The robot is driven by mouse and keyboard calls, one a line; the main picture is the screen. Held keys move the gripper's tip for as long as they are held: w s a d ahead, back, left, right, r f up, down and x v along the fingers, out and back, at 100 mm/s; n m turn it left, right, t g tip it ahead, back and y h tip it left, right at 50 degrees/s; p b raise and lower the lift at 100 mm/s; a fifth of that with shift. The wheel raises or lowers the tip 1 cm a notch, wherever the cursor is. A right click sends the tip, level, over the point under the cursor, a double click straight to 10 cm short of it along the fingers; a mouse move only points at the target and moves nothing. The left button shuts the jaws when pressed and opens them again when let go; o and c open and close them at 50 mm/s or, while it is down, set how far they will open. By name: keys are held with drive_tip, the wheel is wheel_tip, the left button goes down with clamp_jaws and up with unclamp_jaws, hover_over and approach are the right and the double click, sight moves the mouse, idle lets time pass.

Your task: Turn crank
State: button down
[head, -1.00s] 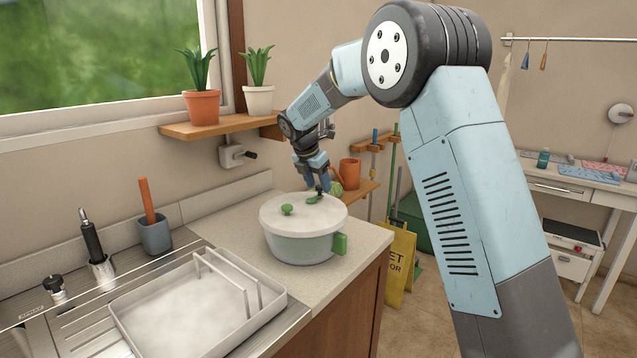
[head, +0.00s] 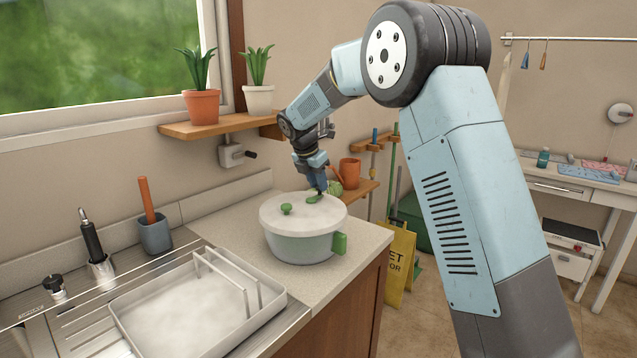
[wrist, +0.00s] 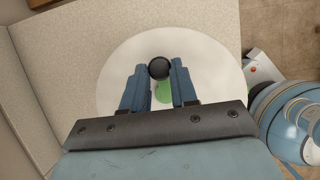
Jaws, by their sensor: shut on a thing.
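A pale green pot (head: 300,246) with a white lid (head: 282,219) stands on the counter. The crank is a green arm on the lid (head: 313,199); the arm's green part shows in the wrist view (wrist: 137,92). A dark round crank knob (wrist: 159,68) stands up between my fingertips in the wrist view. My gripper (head: 320,188) points down over the far right part of the lid and is shut on this knob. The fingers partly hide the crank in both views.
A wall box with a black handle (head: 235,155) is below the plant shelf (head: 225,125). A white tray (head: 190,310) lies by the sink, left of the pot. The counter (head: 225,225) around the pot is clear. A yellow sign (head: 400,262) stands beyond its right edge.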

drive_tip(key=shift+m, duration=0.4)
